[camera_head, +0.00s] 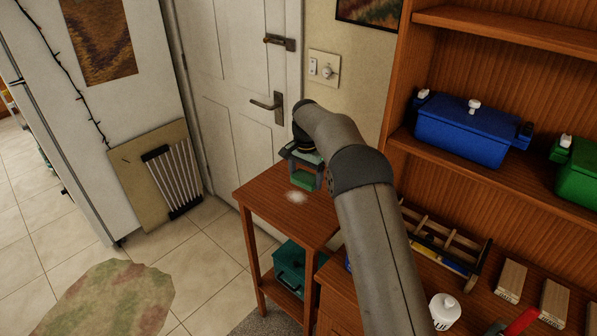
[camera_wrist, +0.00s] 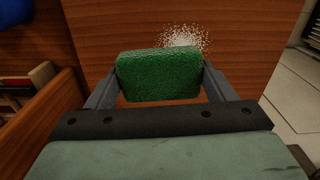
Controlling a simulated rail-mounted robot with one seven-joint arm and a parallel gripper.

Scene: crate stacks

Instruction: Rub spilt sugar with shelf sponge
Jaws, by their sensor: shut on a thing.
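A green sponge (camera_wrist: 160,77) is held between the two fingers of my gripper (camera_wrist: 158,88) in the wrist view. The gripper is shut on it. In the head view the sponge (camera_head: 304,180) is over the small wooden side table (camera_head: 265,195), under my gripper (camera_head: 304,168). The spilt sugar (camera_head: 296,197) is a white patch on the table top, just in front of the sponge. In the wrist view the sugar (camera_wrist: 183,38) lies just beyond the sponge's upper edge, partly hidden by it. I cannot tell whether the sponge touches the table.
A teal box (camera_head: 290,268) sits on the side table's lower shelf. A wooden shelf unit at the right holds a blue cooler (camera_head: 468,130) and a green box (camera_head: 577,175). A wooden caddy (camera_head: 440,243), wood blocks and a white jar (camera_head: 444,311) stand below. A door (camera_head: 240,90) is behind the table.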

